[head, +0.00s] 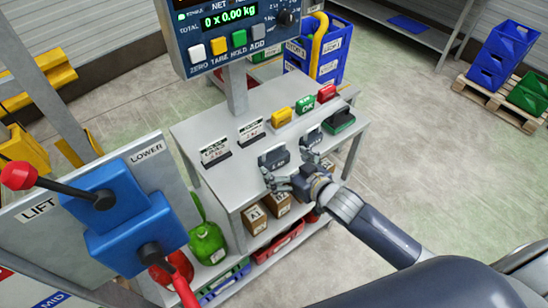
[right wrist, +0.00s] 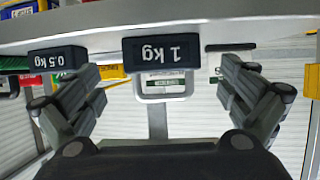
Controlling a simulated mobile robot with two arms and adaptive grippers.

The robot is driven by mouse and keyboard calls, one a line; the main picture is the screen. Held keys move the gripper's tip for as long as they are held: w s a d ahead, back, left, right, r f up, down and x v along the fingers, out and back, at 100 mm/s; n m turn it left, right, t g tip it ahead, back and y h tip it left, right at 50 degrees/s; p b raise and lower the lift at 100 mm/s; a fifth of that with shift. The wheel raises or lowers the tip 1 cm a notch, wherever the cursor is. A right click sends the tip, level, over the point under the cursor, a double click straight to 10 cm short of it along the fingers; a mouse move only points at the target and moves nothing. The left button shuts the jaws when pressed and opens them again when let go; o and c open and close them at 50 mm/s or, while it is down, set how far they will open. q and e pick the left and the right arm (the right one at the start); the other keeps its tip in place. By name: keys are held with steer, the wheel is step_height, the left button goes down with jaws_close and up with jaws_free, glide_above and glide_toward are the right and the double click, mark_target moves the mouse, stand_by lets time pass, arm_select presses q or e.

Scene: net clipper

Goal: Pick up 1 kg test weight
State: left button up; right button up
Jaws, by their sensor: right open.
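The 1 kg test weight (head: 273,158) is a dark block with a white label, sitting near the front edge of the grey table (head: 205,135). It also shows in the right wrist view (right wrist: 161,54), upside down, with a pale handle frame, between the two fingers. My right gripper (head: 291,168) is open and empty, just in front of the weight, its fingers spread to either side. It also shows in the right wrist view (right wrist: 160,95). No contact with the weight is visible. My left gripper is not in view.
A 0.5 kg weight (right wrist: 58,61) stands beside the 1 kg weight. Label cards (head: 251,131), a yellow block (head: 282,117) and a green OK block (head: 306,104) stand farther back. A scale display (head: 230,35) rises behind. A lift control panel (head: 110,215) stands at left.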

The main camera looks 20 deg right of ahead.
mark_target(273, 154)
steer(key=shift+w+a, duration=0.15)
steer(key=shift+w, duration=0.25)
steer(key=p+x, duration=0.1)
steer(key=x, duration=0.3)
steer(key=shift+w+a+r+p, duration=0.1)
steer(key=shift+p, duration=0.2)
steer(key=shift+w+a, duration=0.1)
steer(key=shift+w, duration=0.1)
steer(key=c, duration=1.7)
steer(key=shift+w, duration=0.1)
steer(key=c, duration=0.3)
steer(key=shift+r, duration=0.2)
